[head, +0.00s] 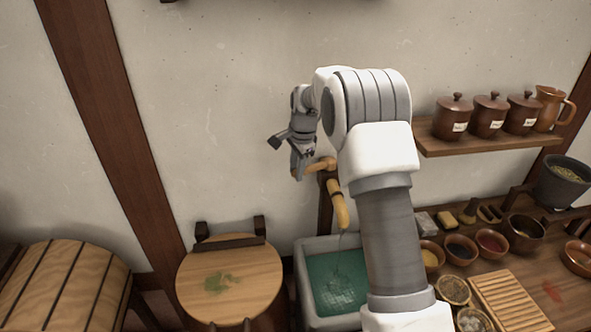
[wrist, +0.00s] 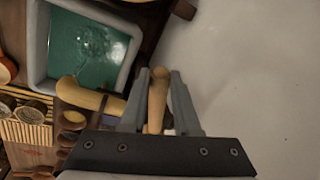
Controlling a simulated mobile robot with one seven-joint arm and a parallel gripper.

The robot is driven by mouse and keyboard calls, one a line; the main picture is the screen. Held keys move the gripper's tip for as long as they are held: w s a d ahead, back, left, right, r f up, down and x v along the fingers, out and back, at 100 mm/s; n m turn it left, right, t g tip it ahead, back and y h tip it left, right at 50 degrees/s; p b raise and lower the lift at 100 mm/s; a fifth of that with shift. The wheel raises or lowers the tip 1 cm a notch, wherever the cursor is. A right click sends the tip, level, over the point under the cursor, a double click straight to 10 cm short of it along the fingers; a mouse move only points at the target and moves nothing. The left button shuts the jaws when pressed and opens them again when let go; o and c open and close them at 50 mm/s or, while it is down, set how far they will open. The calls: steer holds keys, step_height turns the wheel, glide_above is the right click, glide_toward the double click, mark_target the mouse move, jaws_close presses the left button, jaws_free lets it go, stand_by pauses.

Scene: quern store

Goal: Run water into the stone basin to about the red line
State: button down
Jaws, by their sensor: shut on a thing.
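The grey stone basin (head: 301,272) stands against the wall, with green-tinted water (head: 335,283) in it. Its rim (wrist: 37,45) and rippled water also show in the wrist view. A wooden tap spout (head: 341,208) points down over the basin, and a thin stream falls from it. My gripper (head: 297,172) is beside the tap. In the wrist view its fingers (wrist: 160,82) are on either side of the wooden tap handle (wrist: 157,105), shut on it. I cannot make out the red line in either view. My arm hides part of the basin's right side.
A round lidded wooden tub (head: 250,285) stands left of the basin, with a slatted barrel (head: 65,287) further left. A counter (head: 545,290) on the right holds bowls and a slatted rack. A shelf (head: 480,143) above carries lidded jars and a jug.

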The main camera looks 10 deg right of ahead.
steer(key=c, duration=0.6)
jaws_free()
steer(key=shift+c, duration=0.2)
steer(key=shift+r, duration=0.1)
steer(key=s+d+r, duration=0.1)
steer(key=s+r, duration=0.2)
steer(key=r, duration=1.4)
steer(key=shift+d, duration=0.1)
